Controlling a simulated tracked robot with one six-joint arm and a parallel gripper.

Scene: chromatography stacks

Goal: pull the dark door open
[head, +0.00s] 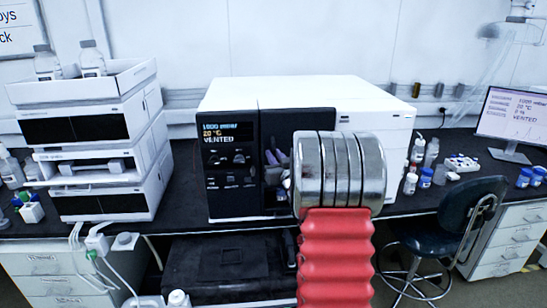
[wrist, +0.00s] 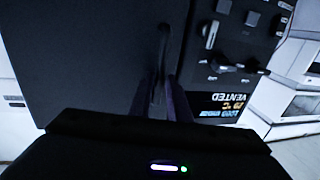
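The dark door (wrist: 90,60) is the black front of the white instrument (head: 372,105). It fills the left and middle of the wrist view, where the picture is upside down. In the head view my arm hides most of it. Its slim dark handle (wrist: 163,45) stands out from the door, beside the control panel. My gripper (wrist: 161,85) has its two dark fingers around the handle, one on each side. Whether they press on it is too dark to tell. My gripper also shows in the head view (head: 275,163), partly hidden behind my wrist. The door looks shut.
The control panel (head: 229,165) reads VENTED, left of the door. White stacked modules (head: 92,153) stand left on the dark bench. Bottles (head: 410,180), a monitor (head: 512,120) and a chair (head: 455,228) are to the right. A black case (head: 225,265) lies below the bench.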

